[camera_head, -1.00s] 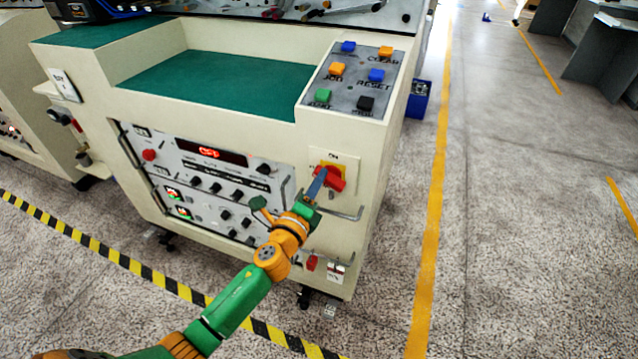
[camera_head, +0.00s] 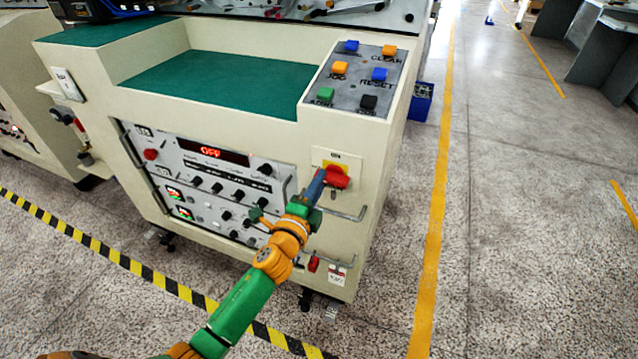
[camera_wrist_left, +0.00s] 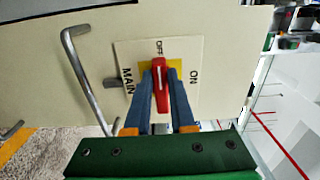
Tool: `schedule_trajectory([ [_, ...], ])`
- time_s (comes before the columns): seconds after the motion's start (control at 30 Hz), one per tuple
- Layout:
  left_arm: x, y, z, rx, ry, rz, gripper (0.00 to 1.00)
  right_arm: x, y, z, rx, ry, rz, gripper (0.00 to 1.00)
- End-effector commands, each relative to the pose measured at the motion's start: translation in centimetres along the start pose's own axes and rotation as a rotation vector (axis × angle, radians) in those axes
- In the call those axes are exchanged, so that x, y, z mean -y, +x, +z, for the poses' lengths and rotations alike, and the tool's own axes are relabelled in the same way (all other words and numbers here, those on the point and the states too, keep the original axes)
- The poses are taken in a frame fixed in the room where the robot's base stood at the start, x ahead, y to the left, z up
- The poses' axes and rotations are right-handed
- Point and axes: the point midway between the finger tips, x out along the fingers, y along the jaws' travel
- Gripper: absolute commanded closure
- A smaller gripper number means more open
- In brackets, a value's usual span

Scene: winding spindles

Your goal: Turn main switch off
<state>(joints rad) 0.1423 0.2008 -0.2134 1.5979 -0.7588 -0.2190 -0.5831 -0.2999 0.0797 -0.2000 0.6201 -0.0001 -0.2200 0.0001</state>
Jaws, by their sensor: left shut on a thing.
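The main switch is a red handle (camera_head: 338,178) on a yellow plate (camera_head: 333,164), set in a pale label on the upper right of the machine's front. In the left wrist view the red handle (camera_wrist_left: 160,88) lies between the two blue fingers of my left gripper (camera_wrist_left: 161,100), which is shut on it. There the handle points at the word OFF, with ON to the right and MAIN to the left. In the head view my left gripper (camera_head: 318,186) reaches up to the switch and partly covers it. My right gripper is not in view.
A metal bar handle (camera_head: 346,217) juts out below the switch; another bar (camera_wrist_left: 82,78) shows beside it in the wrist view. The panel with knobs and a red display (camera_head: 209,151) reading OFF is to the left. Coloured buttons (camera_head: 354,80) are above. Floor on the right is open.

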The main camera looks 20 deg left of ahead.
Motion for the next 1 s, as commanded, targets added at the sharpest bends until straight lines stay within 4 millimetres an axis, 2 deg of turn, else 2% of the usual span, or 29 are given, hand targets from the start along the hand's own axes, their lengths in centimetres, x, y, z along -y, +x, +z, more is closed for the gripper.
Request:
schedule_trajectory([
  [0.3, -0.3, -0.1, 0.0, 0.0, -0.004, 0.006, 1.0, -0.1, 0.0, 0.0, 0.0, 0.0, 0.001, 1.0],
  [0.33, -0.3, -0.1, 0.0, 0.0, -0.004, 0.006, 0.7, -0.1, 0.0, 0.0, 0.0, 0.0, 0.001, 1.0],
  [0.4, -0.2, 0.0, 0.0, 0.0, -0.004, 0.005, 0.51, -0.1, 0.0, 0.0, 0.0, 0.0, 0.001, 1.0],
  [0.43, -0.2, 0.0, 0.0, 0.0, -0.003, 0.004, 0.47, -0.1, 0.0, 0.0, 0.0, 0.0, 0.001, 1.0],
  [0.77, -0.1, -0.5, 0.0, 0.0, -0.002, 0.003, 0.47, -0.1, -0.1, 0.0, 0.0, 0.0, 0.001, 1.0],
  [1.0, -0.2, -5.1, 0.0, -0.001, -0.003, 0.005, 0.47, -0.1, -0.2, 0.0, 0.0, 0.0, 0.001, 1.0],
])
